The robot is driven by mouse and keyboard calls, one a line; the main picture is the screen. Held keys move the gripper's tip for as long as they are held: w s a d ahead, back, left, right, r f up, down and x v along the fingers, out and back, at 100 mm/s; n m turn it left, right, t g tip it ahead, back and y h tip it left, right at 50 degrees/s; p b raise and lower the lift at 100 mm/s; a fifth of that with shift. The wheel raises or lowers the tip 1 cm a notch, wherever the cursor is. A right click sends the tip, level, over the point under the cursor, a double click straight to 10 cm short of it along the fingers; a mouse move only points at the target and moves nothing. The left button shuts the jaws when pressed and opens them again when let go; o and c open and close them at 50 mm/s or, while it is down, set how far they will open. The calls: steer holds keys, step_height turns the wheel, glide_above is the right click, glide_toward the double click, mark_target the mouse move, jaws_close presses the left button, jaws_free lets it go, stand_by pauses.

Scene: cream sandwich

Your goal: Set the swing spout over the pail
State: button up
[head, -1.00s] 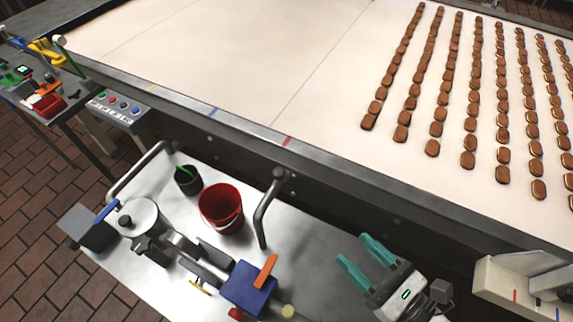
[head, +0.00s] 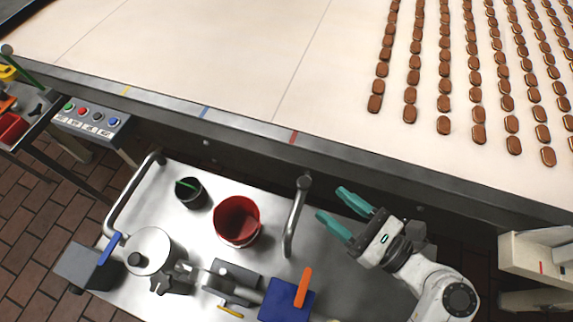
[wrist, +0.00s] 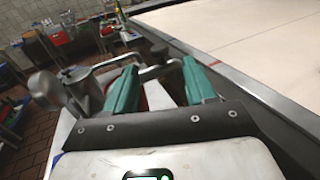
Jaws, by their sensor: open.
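The red pail (head: 237,221) stands upright and open on the steel cart top; part of its red side shows between my fingers in the wrist view (wrist: 151,96). A bent grey pipe (head: 294,218) rises just right of the pail, apart from it in the head view. It looks like the swing spout, but I cannot be sure. My gripper (head: 330,204) is open and empty, right of the pipe, with its teal fingers pointing left. In the wrist view the pipe appears ahead, between and beyond my fingertips (wrist: 160,66).
A lidded grey pot (head: 150,252), a blue box (head: 285,301) with an orange lever (head: 303,287) and a dark cup (head: 191,193) stand on the cart (head: 170,220). The conveyor's edge rail (head: 250,128) runs behind. A button panel (head: 92,120) is at left.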

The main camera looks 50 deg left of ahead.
mark_target(309, 188)
steer(key=a+b, duration=0.1)
steer(key=a, duration=0.2)
steer(key=s+a+b, duration=0.1)
steer(key=a, duration=0.2)
steer(key=a+b, duration=0.2)
steer(key=a, duration=0.1)
steer(key=shift+s+a+f, duration=0.15)
steer(key=shift+s, duration=0.15)
steer(key=shift+a, duration=0.55)
steer(key=shift+c, duration=0.3)
jaws_close()
